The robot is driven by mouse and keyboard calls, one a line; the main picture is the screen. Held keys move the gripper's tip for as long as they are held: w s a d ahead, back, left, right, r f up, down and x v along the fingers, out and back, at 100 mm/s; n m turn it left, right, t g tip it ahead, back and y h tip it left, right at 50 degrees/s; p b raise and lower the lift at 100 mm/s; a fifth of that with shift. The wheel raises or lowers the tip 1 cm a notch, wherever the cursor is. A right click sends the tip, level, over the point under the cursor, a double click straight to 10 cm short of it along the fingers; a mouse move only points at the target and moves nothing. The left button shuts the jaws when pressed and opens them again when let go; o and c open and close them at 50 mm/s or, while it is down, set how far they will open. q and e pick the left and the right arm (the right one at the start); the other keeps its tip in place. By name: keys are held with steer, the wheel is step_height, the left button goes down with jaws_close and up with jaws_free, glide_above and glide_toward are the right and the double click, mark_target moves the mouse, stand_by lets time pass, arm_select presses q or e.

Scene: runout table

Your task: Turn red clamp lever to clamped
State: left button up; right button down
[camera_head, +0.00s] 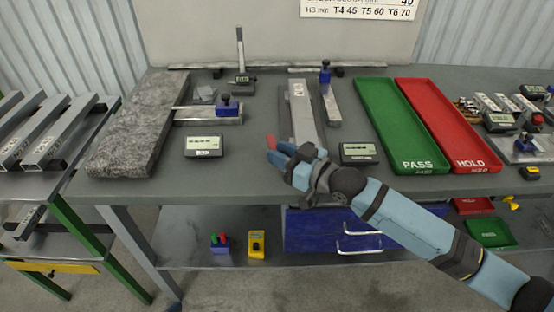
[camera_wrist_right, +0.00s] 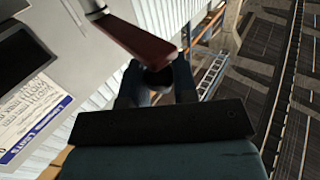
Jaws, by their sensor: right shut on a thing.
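The red clamp lever (camera_head: 271,142) shows as a small red tip at the fingers of my right gripper (camera_head: 278,152) in the head view, near the front edge of the table. In the right wrist view the dark red lever (camera_wrist_right: 140,36) runs from the top down to between the fingers of the right gripper (camera_wrist_right: 158,85). The right gripper is shut on the lever. The fingers hide its gripped end, and I cannot tell its exact angle. My left gripper is in neither view.
A grey metal bar fixture (camera_head: 303,115) lies just behind the right gripper. Digital readouts (camera_head: 204,146) and (camera_head: 358,153) stand on either side. The green PASS tray (camera_head: 384,118) and red HOLD tray (camera_head: 447,122) lie to the right. A granite block (camera_head: 131,130) is at left.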

steer(key=c, duration=0.9)
jaws_free()
steer(key=shift+d, duration=0.15)
steer(key=v, duration=1.3)
steer(key=shift+s+d, duration=0.15)
steer(key=shift+d, duration=0.2)
steer(key=shift+r, duration=0.1)
